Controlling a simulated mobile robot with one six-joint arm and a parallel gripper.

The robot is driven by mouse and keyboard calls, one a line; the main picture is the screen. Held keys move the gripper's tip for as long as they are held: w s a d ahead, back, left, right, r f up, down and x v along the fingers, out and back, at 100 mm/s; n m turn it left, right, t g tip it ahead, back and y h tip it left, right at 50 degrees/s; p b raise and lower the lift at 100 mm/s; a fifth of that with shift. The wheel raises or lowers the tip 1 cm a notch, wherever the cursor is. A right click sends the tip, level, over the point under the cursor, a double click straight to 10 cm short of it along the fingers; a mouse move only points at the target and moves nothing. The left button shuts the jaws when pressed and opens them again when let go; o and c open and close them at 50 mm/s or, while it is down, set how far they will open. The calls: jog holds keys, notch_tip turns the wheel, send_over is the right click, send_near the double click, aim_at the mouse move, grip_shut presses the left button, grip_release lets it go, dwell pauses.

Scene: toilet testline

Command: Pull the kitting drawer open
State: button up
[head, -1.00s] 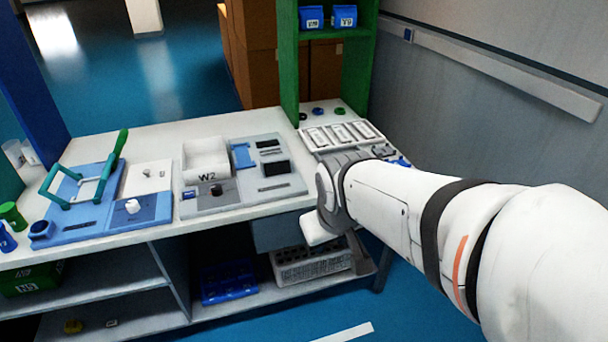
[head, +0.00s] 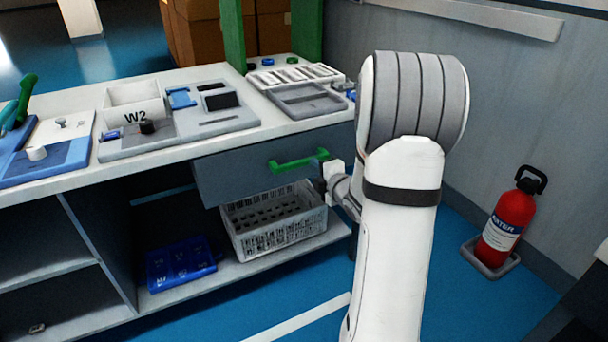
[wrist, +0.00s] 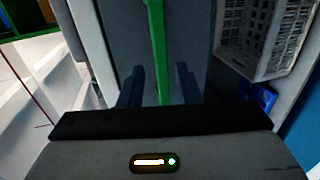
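The kitting drawer (head: 235,177) is a grey-blue front under the worktop at the right end of the bench; it looks shut. Its green bar handle (head: 290,163) runs across the front. My gripper (head: 320,168) is at the right part of the handle, partly hidden by my own arm. In the wrist view, the green handle (wrist: 156,45) runs between the two dark fingers of my gripper (wrist: 159,88). The fingers are apart, with a gap visible on each side of the handle. The drawer front (wrist: 120,40) lies beyond them.
A light grey crate (head: 275,235) and a blue tray (head: 180,262) stand on the shelf below the drawer. On the worktop are the W2 fixture (head: 135,105) and a grey tray (head: 305,99). A red extinguisher (head: 506,225) stands at the right wall. The floor before the bench is clear.

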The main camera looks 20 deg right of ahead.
aim_at(306, 163)
jog(key=b+x, duration=0.1)
jog(key=x, duration=0.6)
jog(key=shift+w+f, duration=0.1)
jog(key=shift+w, duration=0.3)
grip_shut()
